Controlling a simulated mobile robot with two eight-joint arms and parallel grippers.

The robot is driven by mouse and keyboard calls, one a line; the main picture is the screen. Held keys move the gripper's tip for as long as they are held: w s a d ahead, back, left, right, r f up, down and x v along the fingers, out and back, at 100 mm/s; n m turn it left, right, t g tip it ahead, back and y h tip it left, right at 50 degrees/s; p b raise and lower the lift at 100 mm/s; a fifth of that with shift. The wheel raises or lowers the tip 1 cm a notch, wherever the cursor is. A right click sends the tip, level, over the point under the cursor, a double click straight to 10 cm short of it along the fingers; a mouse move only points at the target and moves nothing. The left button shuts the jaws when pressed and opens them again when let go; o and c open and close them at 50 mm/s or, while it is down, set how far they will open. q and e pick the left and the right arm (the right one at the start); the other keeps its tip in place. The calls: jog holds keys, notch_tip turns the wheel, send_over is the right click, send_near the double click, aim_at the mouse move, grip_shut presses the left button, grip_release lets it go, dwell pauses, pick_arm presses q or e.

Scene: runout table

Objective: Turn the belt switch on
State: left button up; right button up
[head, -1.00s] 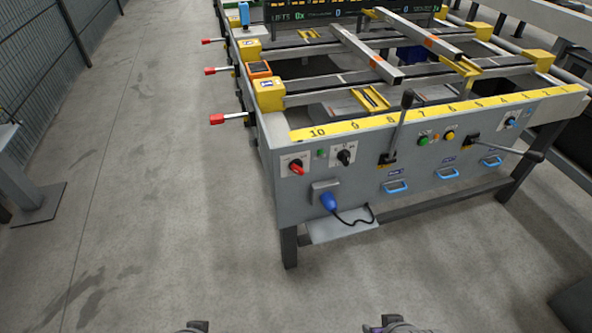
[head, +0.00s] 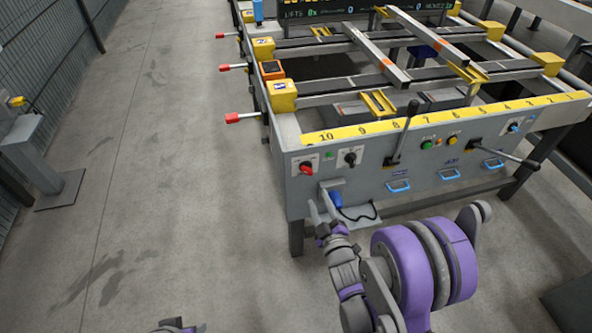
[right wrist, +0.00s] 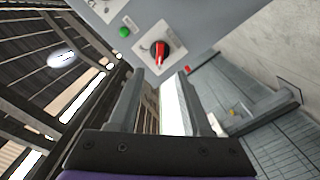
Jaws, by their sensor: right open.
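The grey control panel (head: 430,165) on the table's near side carries a red rotary knob (head: 306,168) on a white plate at its left end. A black rotary knob (head: 350,157) is to the right of it, with a small green light (head: 328,155) between. I cannot read which one is labelled as the belt switch. My right gripper (head: 325,207) is open and empty, below the red knob and apart from it. In the right wrist view the red knob (right wrist: 160,52) lies beyond the open fingers (right wrist: 162,100). My left gripper's fingers are not visible.
A blue plug (head: 335,199) with a black cable is close by my right gripper. Black levers (head: 404,130) and blue handles (head: 398,187) stick out farther right. Red-tipped rods (head: 234,118) project from the table's left side.

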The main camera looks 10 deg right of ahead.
aim_at(307, 173)
jog(key=w, duration=1)
jog(key=shift+w+a, duration=0.35)
jog(key=shift+w, duration=0.05)
grip_shut()
